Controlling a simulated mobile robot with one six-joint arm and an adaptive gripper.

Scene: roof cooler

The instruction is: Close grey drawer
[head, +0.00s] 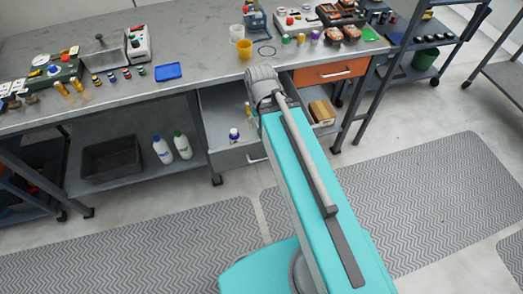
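The grey drawer (236,157) is under the workbench and stands pulled out, its front low and facing me. A light handle shows on that front, partly hidden by my teal arm. My gripper cannot be made out; only arm links and a grey joint show above the drawer.
An orange drawer (330,71) sits under the benchtop to the right. The workbench (200,88) carries trays, cups and small parts. Two bottles (182,145) and a dark bin (111,158) stand on the lower left shelf. Grey patterned mats (430,190) cover the open floor in front.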

